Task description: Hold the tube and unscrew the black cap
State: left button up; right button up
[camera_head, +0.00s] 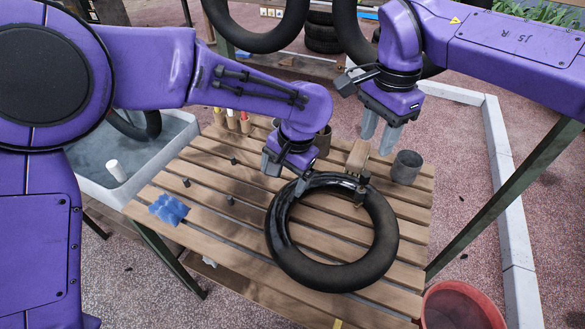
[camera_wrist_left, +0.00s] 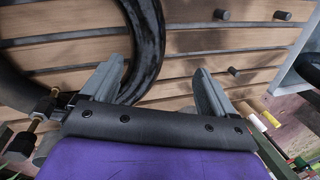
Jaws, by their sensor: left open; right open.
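The black inner tube (camera_head: 382,235) lies flat as a ring on the slatted wooden table; part of it shows in the left wrist view (camera_wrist_left: 148,45). A brass, valve-like piece (camera_wrist_left: 34,123) with dark ends shows at the left edge of that view; I cannot tell for sure which part is the black cap. My left gripper (camera_head: 288,180) is open above the tube's upper left side. In its wrist view (camera_wrist_left: 158,68) the tube passes beside one finger, with nothing held. My right gripper (camera_head: 379,133) is open and empty, above and behind the tube's far side.
Several short pegs stand on the slats. A water basin (camera_head: 88,182) is left, a red bucket (camera_head: 458,306) lower right.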

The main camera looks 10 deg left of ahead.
aim_at(290, 191)
pick_arm(q)
jog(key=shift+w+d+r+h, duration=0.25)
jog(key=shift+w+d+h, duration=0.25)
jog(key=shift+d, duration=0.2)
jog(key=shift+w+d+f+m, duration=0.1)
jog(key=shift+w+d+m, duration=0.1)
jog(key=shift+m, duration=0.1)
jog(key=f, duration=0.6)
jog(key=a+f, duration=0.1)
jog(key=f, duration=0.3)
jog(key=shift+w+a, duration=0.1)
jog(key=shift+w, duration=0.1)
jog(key=c, duration=1.3)
pick_arm(e)
jog(key=m, duration=0.2)
jog(key=f+m, duration=0.1)
jog(key=m, duration=0.1)
jog(key=shift+m, duration=0.3)
notch_tip(290, 191, down, 9)
jog(key=shift+r, duration=0.1)
